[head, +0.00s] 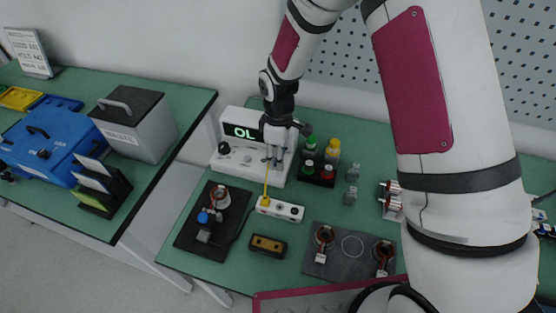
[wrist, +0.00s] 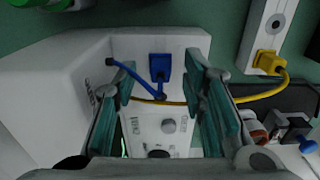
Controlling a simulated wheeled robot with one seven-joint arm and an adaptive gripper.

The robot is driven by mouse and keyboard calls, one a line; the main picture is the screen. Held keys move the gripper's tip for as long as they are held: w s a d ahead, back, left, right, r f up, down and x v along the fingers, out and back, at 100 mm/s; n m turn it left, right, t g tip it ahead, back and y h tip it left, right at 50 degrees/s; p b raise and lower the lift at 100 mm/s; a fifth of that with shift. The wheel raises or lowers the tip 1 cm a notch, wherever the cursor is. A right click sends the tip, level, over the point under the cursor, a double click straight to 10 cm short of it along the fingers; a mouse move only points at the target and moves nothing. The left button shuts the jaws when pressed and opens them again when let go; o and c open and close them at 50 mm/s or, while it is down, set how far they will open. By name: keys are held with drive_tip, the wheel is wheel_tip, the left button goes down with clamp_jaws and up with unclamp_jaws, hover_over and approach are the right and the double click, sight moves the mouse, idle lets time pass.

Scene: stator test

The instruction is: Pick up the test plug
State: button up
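My gripper (head: 275,158) is in front of the white tester (head: 234,154) with the green "OL" display. In the wrist view its teal finger pads stand wide apart with nothing held between them (wrist: 163,88). A blue plug (wrist: 160,66) sits on the tester's white face, seen between the fingers, with a blue cable at it. A yellow plug (wrist: 268,61) sits in a white socket strip (wrist: 262,22); it also shows in the head view (head: 265,202). Its yellow cable (wrist: 200,102) runs across behind the fingers. I cannot tell which plug is the test plug.
Right of the tester is a black holder with green, yellow and red capped bottles (head: 329,160). A dark plate with a stator part (head: 205,240) lies front left, and another plate (head: 347,266) front right. A brown block (head: 267,245) lies between.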

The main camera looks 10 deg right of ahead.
drive_tip(key=shift+f, duration=0.55)
clamp_jaws()
drive_tip(key=shift+r, duration=0.5)
drive_tip(key=r+p, duration=0.1)
drive_tip(key=s+r+p, duration=0.1)
drive_tip(key=r, duration=0.1)
drive_tip(key=shift+s+d, duration=0.1)
drive_tip(key=shift+s, duration=0.05)
drive_tip(key=s+d+p, duration=0.1)
drive_tip(key=s+p, duration=0.1)
drive_tip(key=s, duration=0.2)
drive_tip(key=s+d+p, duration=0.1)
drive_tip(key=s+p, duration=0.2)
drive_tip(key=s, duration=0.2)
drive_tip(key=s+d+r+p, duration=0.1)
drive_tip(key=s+p, duration=0.2)
drive_tip(key=s, duration=0.2)
drive_tip(key=shift+s+d, duration=0.1)
drive_tip(key=shift+s, duration=0.15)
